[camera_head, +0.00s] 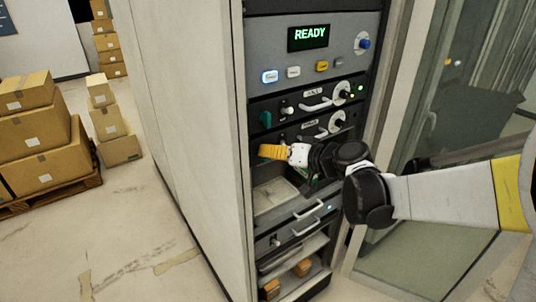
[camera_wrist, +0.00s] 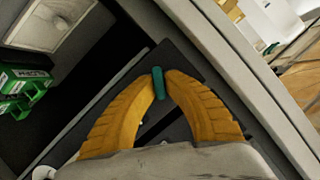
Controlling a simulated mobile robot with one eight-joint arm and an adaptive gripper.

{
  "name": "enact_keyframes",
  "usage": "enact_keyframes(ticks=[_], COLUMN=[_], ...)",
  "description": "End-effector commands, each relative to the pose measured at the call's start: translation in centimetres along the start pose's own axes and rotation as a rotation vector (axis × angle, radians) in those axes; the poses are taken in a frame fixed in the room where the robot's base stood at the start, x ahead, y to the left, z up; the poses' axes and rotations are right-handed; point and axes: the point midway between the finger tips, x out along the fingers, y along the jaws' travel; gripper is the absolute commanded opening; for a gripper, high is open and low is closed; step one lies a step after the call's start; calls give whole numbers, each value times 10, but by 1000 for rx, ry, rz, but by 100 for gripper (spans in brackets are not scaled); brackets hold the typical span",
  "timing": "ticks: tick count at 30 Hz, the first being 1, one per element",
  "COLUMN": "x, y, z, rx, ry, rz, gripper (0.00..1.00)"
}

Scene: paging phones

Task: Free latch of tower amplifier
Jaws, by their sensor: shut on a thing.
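The rack (camera_head: 320,38) holds stacked amplifier units; their small labels are too blurred to read surely. The upper unit (camera_head: 275,107) has a teal latch (camera_head: 265,119) at its left end. The unit below it (camera_head: 290,132) is partly behind my gripper (camera_head: 262,151), whose yellow fingers are at its lower left. In the wrist view, my gripper (camera_wrist: 159,84) is shut on a small teal latch (camera_wrist: 158,77), with a fingertip on each side. That latch is hidden by the fingers in the head view.
Below my gripper is an open bay (camera_head: 278,193) in the rack. The wrist view shows green parts (camera_wrist: 22,90) inside a dark space. An open glass door (camera_head: 430,130) stands at the right. Cardboard boxes (camera_head: 40,140) sit on a pallet at the left; the floor between is clear.

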Motion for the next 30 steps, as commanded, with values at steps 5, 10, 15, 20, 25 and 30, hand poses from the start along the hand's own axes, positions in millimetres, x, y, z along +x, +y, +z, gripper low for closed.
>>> enact_keyframes(ticks=[5,10,15,20,25,30], x=[1,1,1,2,2,1], y=[3,3,4,4,4,4], z=[1,1,2,2,2,2], rx=[154,303,453,590,719,822], ry=[2,1,2,1,2,1], rz=[-63,-126,-188,-245,-299,-341], gripper=[0,0,0,0,0,0])
